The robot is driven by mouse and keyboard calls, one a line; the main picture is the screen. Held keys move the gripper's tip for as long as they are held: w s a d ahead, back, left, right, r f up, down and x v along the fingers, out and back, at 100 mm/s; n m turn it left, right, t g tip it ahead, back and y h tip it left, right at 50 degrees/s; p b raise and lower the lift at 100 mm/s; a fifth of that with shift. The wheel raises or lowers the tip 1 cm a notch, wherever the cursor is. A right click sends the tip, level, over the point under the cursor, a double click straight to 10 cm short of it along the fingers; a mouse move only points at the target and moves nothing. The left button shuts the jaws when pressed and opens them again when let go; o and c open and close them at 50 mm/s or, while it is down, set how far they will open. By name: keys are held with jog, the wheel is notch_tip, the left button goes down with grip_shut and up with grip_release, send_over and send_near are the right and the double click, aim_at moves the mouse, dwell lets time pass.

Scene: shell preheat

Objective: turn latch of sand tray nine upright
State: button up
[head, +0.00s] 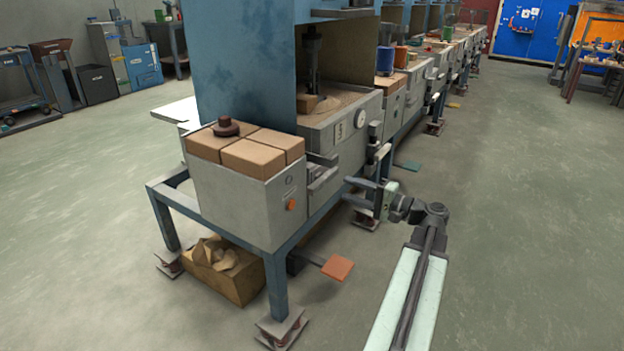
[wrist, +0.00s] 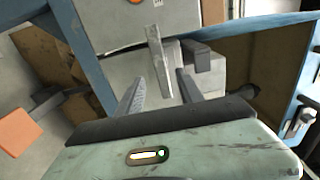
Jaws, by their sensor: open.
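A grey metal tray (head: 312,128) with sand in it stands in the blue press frame. A small white plate (head: 338,132) is on its front, its number too small to read. Below is a grey bar latch (head: 322,181), lying near horizontal; in the wrist view it is the slanted bar (wrist: 157,60). My gripper (head: 362,190) is to the right of the latch in the head view. In the wrist view my gripper (wrist: 160,84) is open, with the near end of the bar appearing between its fingers. I cannot tell whether they touch it.
A grey bracket (wrist: 196,56) sits close beside the latch. A grey box with tan blocks (head: 262,152) and an orange knob (head: 291,205) is at the left. An orange pedal (head: 338,268) is near the floor. The floor to the right is open.

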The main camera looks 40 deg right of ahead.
aim_at(327, 181)
jog(key=shift+w+d, duration=0.1)
jog(key=shift+w, duration=0.05)
jog(key=x, duration=0.8)
grip_shut()
dwell(1.2)
